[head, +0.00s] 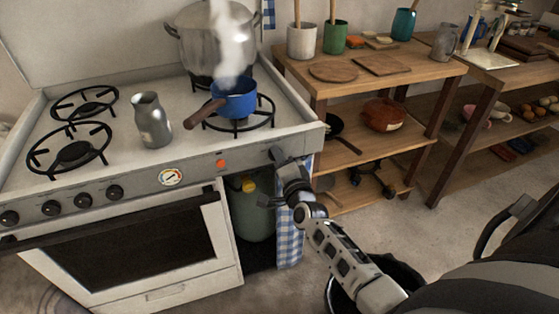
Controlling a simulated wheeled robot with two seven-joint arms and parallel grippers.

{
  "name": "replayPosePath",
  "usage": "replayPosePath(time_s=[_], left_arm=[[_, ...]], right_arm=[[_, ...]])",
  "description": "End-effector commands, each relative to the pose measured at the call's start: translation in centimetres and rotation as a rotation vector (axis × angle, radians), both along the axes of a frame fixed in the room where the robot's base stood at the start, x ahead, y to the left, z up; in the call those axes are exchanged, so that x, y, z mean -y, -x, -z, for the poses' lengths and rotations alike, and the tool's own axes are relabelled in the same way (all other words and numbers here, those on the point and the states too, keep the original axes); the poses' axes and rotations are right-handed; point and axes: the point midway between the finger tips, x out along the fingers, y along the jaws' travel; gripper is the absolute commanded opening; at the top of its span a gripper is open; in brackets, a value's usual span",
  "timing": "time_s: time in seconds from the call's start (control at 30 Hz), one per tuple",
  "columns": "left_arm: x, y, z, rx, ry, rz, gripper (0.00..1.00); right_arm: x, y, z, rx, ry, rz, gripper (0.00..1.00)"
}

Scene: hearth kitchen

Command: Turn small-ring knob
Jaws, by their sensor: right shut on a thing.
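My right gripper (277,155) reaches in from the lower right to the right end of the stove's front panel (203,165). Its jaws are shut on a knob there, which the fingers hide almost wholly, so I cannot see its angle. Several other black knobs sit in a row at the left of the panel, one of them beside the gauge (171,177). A blue saucepan (236,102) steams on the front right ring (262,117). My left gripper is not in view.
A large steel pot (207,42) stands on the back right ring. A grey jug (151,121) stands mid-hob. The oven door handle (130,228) juts out at front. A checked towel (290,225) hangs near my right forearm. A wooden shelf (400,80) stands at right.

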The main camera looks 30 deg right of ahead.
Motion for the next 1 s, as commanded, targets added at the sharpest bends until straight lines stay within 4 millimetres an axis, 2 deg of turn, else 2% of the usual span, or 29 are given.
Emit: replayPosePath(time_s=[0.4,0.43,0.5,0.83,1.0], left_arm=[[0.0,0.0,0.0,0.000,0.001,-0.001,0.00],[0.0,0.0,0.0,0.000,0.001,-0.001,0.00],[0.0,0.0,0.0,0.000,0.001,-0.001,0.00],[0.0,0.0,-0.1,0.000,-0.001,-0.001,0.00],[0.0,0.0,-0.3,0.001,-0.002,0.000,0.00]], right_arm=[[-0.1,0.1,0.2,-0.002,-0.013,-0.002,0.12],[-0.1,0.1,0.2,-0.002,-0.013,-0.002,0.38],[-0.1,0.1,0.2,-0.001,-0.013,-0.002,0.57],[-0.1,0.2,0.1,0.000,-0.009,0.000,0.57],[-0.6,2.2,0.1,-0.001,-0.010,-0.001,0.57]])
